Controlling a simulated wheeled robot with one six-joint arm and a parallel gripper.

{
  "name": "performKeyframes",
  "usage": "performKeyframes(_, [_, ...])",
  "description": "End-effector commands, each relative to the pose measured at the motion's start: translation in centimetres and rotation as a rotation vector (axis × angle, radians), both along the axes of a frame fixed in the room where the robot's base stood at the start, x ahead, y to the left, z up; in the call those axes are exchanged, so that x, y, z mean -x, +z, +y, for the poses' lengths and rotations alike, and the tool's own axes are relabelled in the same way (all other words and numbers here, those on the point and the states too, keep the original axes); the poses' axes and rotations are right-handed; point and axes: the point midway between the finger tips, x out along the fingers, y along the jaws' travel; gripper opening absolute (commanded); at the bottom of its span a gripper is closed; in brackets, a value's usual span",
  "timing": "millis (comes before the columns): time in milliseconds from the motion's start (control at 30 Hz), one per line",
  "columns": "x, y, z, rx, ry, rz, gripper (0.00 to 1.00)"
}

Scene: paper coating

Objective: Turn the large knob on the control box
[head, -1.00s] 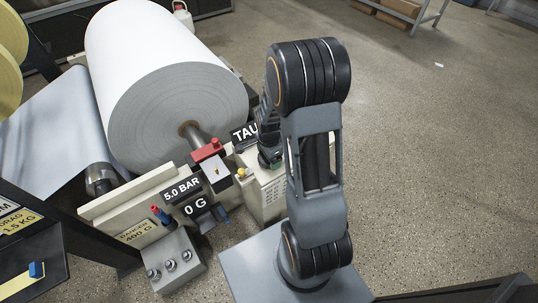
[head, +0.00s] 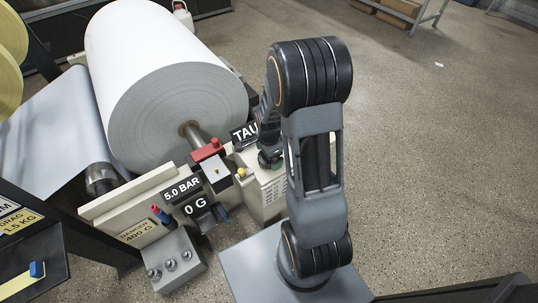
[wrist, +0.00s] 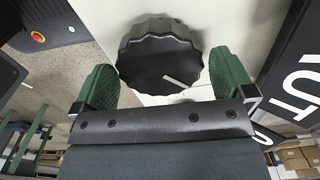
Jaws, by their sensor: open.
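The large knob (wrist: 160,60) is black with a scalloped rim and a white pointer line. In the wrist view it is mounted on the pale face of the control box (wrist: 190,10), between my two green fingers. My gripper (wrist: 162,88) is open, with one finger to each side of the knob. A gap shows on the left; the right finger is close to the rim, and I cannot tell whether it touches. In the head view my gripper (head: 268,158) is at the pale control box (head: 266,198), and my arm hides the knob there.
A large white paper roll (head: 165,90) stands left of my arm. A small box with several knobs (head: 178,258) and the "5.0 BAR" sign (head: 182,190) are in front of it. A "TAU" sign (head: 245,132) is close beside my gripper.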

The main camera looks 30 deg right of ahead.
Motion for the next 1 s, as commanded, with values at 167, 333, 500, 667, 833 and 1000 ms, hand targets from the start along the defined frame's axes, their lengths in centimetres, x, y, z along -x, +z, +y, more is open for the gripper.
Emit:
performKeyframes(167, [-0.1,3.4,0.0,0.001,0.000,-0.004,1.00])
performKeyframes(333, [-0.1,7.0,0.0,0.001,0.000,-0.005,1.00])
performKeyframes(500, [-0.1,10.0,0.0,0.001,0.000,-0.004,1.00])
performKeyframes(667, [0.0,12.0,0.0,0.001,0.000,-0.002,1.00])
performKeyframes(833, [0.0,13.0,0.0,0.000,-0.001,-0.001,1.00])
performKeyframes(1000, [0.0,13.2,0.0,0.000,-0.001,0.000,1.00])
